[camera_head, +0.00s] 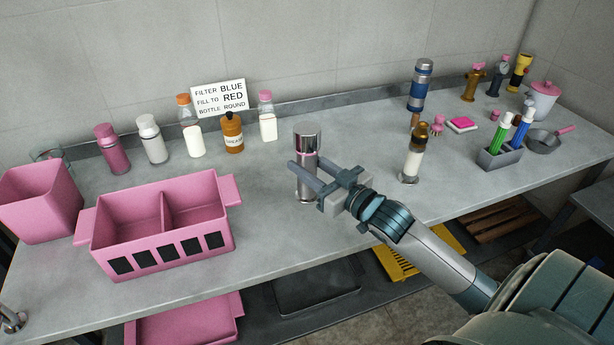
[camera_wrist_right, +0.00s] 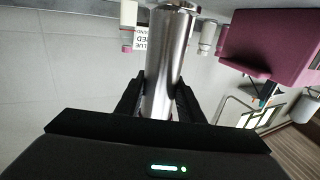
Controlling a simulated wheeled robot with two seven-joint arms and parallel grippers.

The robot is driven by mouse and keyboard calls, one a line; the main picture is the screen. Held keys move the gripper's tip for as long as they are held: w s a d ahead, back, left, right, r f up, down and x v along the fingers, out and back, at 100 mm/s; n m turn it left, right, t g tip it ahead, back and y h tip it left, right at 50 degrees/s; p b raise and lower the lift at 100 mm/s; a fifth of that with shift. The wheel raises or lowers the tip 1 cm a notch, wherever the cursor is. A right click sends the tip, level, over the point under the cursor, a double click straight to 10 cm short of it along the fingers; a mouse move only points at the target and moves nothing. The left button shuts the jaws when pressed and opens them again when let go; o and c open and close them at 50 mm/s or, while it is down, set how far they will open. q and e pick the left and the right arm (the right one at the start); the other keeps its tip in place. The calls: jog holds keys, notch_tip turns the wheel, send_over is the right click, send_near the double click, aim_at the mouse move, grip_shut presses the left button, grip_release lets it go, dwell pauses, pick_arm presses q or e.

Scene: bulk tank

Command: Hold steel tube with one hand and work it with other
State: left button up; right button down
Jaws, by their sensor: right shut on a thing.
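The steel tube (camera_head: 307,143) is a shiny upright cylinder near the middle of the bench in the head view. Its lower end appears to meet the bench top, though the gripper partly covers it. My right gripper (camera_head: 306,165) reaches in from the right and is shut around the tube's middle, one finger on each side. In the right wrist view the steel tube (camera_wrist_right: 170,55) stands between the two dark fingers of the right gripper (camera_wrist_right: 160,95).
A pink divided bin (camera_head: 162,222) and a pink box (camera_head: 40,200) stand left. Several bottles (camera_head: 191,130) and a sign (camera_head: 219,97) line the back. A blue-banded flask (camera_head: 420,85), a clear brown-topped bottle (camera_head: 413,160) and a grey marker holder (camera_head: 498,157) stand right. Bench in front is clear.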

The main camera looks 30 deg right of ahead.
dwell(0.3)
jog(key=shift+f, duration=1.95)
jog(key=shift+f, duration=0.15)
jog(key=c, duration=1.2)
grip_release()
